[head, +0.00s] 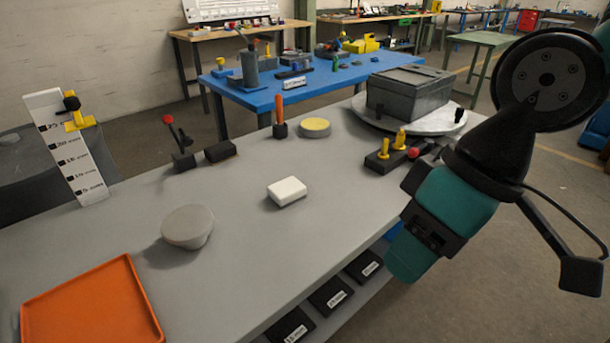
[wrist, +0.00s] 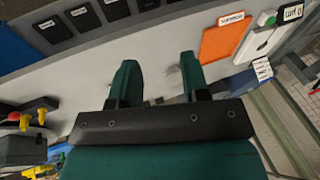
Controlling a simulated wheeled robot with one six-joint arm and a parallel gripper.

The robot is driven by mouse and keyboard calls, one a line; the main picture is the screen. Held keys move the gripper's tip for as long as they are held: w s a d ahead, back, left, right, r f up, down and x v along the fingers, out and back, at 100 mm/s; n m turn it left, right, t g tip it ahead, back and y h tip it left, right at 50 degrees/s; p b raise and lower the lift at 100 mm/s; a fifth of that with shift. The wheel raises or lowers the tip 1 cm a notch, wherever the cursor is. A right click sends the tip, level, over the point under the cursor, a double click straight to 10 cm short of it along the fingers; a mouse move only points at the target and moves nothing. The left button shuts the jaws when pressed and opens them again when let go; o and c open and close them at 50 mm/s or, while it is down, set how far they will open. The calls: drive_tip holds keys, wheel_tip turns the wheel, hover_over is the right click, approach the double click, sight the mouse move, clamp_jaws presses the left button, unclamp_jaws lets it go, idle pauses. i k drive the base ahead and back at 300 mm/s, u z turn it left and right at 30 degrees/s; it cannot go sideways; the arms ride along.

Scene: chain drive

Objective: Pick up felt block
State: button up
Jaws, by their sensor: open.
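A small white rounded block (head: 287,191), which looks like the felt block, lies flat on the grey workbench (head: 240,240) in the head view. It stands clear of everything around it. I cannot make it out in the wrist view; the gripper body may hide it. My gripper (wrist: 160,72) shows two teal fingers spread apart over the bench in the wrist view, with nothing held between them. In the head view my teal arm end hangs at the right, beyond the bench's front edge, well apart from the block. Its fingertips are not clear there.
A grey tapered cup (head: 188,226) and an orange tray (head: 90,305) are to the block's left. A yellow-topped disc (head: 314,127) is behind it. Yellow pegs on a black base (head: 390,155) and a grey box (head: 408,92) on a round plate are right. Bench around the block is bare.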

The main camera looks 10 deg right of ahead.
sight(286, 193)
drive_tip(key=u, duration=0.25)
drive_tip(key=i, duration=0.85)
drive_tip(key=u, duration=0.5)
